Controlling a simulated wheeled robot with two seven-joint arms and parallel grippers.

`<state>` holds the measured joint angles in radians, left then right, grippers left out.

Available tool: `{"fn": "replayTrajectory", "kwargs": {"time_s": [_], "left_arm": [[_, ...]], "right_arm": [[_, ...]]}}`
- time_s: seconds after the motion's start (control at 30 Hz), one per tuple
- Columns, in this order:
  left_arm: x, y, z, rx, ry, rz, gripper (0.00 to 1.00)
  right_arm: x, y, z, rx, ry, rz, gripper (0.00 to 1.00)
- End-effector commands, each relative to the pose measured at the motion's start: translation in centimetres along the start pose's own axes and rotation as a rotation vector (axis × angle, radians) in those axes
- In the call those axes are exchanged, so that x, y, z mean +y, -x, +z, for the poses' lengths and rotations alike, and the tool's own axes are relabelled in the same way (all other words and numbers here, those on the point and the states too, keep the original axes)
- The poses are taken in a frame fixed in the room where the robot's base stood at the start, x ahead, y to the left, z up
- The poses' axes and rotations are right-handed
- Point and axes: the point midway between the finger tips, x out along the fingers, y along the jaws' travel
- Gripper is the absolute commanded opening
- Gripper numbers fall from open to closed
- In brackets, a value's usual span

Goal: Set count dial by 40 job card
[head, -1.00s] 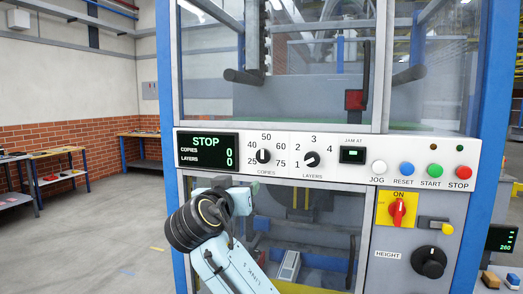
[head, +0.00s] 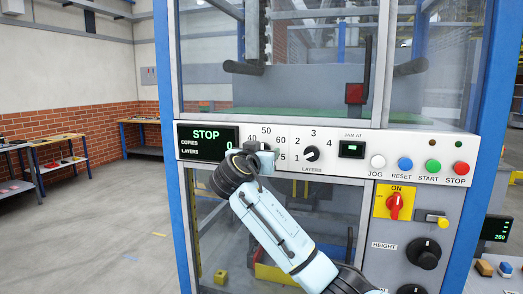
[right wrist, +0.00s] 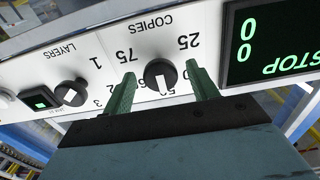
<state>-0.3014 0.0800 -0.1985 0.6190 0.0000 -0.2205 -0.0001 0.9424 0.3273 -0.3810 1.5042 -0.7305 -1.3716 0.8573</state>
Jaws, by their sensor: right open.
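The black COPIES dial (right wrist: 160,75) is on the white control panel (head: 340,138). Its white pointer lies towards the 50 mark in the right wrist view. My right gripper (right wrist: 160,70) is open, with one green finger on each side of the dial. A gap shows between each finger and the dial; I cannot tell how deep the fingers reach. In the head view my right gripper (head: 258,152) hides the dial and the 25 mark. The display (head: 207,143) reads STOP; the right wrist view shows its two zeros. No job card shows. My left gripper is out of view.
The LAYERS dial (head: 311,154) and jam display (head: 352,149) sit to the right. Beyond are the JOG (head: 378,162), RESET (head: 405,164), START (head: 433,166) and STOP (head: 461,168) buttons. A red ON switch (head: 395,205) is below. Open floor lies at left.

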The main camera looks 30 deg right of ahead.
Motion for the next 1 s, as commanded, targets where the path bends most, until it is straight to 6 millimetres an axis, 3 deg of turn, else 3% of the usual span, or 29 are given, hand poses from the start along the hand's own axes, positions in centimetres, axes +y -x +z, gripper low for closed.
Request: {"fn": "replayTrajectory", "kwargs": {"time_s": [0.33, 0.67, 1.0], "left_arm": [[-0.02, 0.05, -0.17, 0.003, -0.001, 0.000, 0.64], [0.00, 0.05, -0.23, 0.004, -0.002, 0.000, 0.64], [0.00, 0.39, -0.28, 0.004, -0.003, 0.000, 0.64]], "right_arm": [[0.01, -0.36, 0.04, 0.000, 0.001, 0.000, 0.57], [0.01, -0.33, 0.05, 0.000, 0.001, 0.000, 0.15], [-0.01, -0.31, 0.07, -0.002, 0.056, 0.000, 0.15]]}}
